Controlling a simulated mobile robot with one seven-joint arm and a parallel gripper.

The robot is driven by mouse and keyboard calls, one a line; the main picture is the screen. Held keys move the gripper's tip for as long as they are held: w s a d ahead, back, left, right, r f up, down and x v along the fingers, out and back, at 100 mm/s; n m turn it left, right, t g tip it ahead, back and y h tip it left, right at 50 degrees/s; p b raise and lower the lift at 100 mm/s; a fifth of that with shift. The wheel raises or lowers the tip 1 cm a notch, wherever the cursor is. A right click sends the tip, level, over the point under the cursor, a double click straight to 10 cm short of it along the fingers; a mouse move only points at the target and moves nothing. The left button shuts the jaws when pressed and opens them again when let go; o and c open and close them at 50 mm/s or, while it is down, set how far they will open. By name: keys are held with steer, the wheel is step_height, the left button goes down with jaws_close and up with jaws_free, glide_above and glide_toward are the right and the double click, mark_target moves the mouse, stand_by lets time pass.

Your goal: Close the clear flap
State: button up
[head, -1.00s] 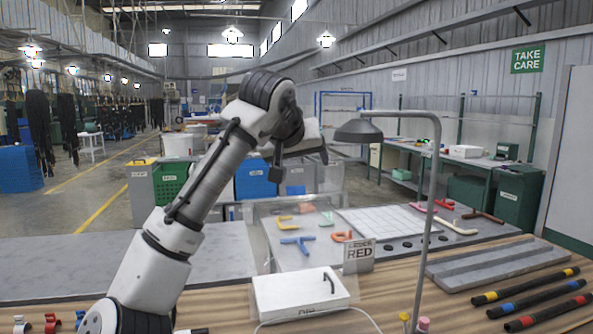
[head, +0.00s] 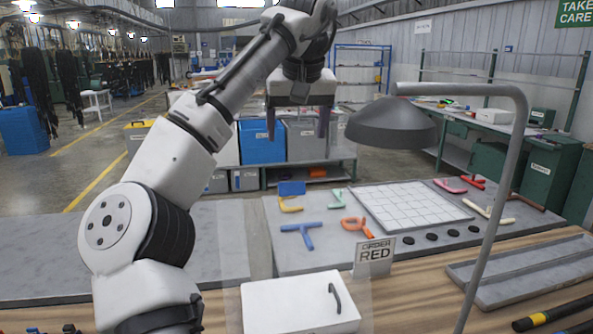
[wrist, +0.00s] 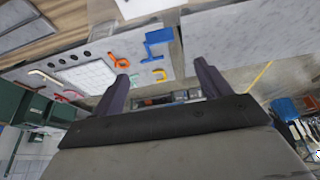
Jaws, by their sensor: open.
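My gripper (head: 297,122) is high above the far side of the grey worktop, with its two dark fingers pointing down. It is open and empty; the wrist view shows the fingers wide apart (wrist: 162,75). The clear flap is hard to make out. A faint pale see-through strip (head: 366,305) beside the white box (head: 290,310) may be part of it, but I cannot tell its angle. The white box, with a dark handle on top, stands on the wooden bench at the bottom. My gripper touches none of these.
A grey lamp (head: 392,125) on a bent post stands right of my gripper. An order sign (head: 374,257) reads RED. Blue (head: 299,233) and orange (head: 356,227) pieces lie near a white grid (head: 405,207). Bins (head: 262,143) stand behind. A grey tray (head: 520,262) lies at right.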

mark_target(292, 183)
steer(key=p+x, duration=0.2)
steer(key=x, duration=1.1)
steer(key=shift+f, duration=0.35)
steer(key=c, duration=1.4)
